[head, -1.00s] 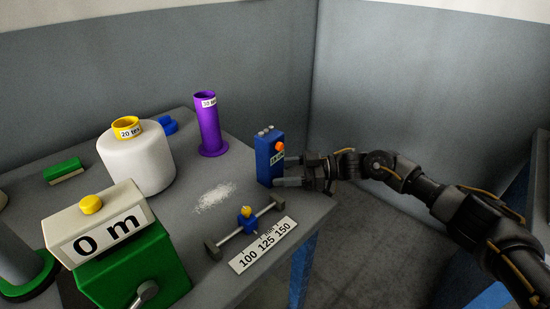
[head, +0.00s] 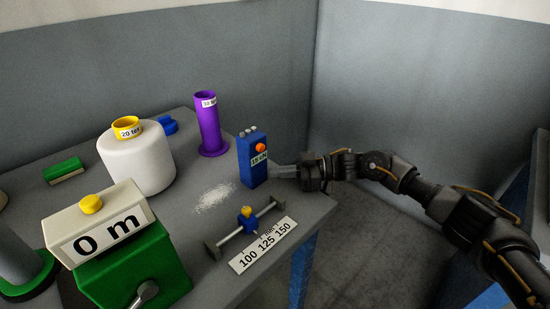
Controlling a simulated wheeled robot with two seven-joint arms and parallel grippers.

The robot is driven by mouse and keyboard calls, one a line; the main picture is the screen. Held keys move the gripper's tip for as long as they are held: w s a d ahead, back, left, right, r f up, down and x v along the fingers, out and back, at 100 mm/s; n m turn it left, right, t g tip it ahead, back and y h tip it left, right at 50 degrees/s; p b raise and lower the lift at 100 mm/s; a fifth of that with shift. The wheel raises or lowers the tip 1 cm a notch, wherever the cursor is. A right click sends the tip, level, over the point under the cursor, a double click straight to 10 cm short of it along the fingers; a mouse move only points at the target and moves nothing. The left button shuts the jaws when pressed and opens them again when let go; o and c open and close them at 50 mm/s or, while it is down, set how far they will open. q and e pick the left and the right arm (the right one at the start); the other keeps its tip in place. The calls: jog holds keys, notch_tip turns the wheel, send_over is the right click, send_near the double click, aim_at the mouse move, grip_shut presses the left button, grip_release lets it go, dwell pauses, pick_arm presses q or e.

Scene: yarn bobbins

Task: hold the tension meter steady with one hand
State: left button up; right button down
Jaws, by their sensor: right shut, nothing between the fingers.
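The tension meter looks to be the upright blue box (head: 249,172) with an orange knob, a small display and several grey pegs on top. It stands near the right edge of the grey table. My right gripper (head: 272,171) comes in from the right with its fingers together and nothing between them. The fingertips are at the box's right side; whether they touch it I cannot tell. My left gripper is not in view.
A purple tube (head: 208,125) stands behind the box. A white bobbin (head: 138,163) with a yellow top, a green counter (head: 135,268) reading 0 m and a sliding gauge with a scale plate (head: 264,246) occupy the table. White powder (head: 214,196) lies in front of the box.

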jog(key=c, duration=0.6)
grip_release()
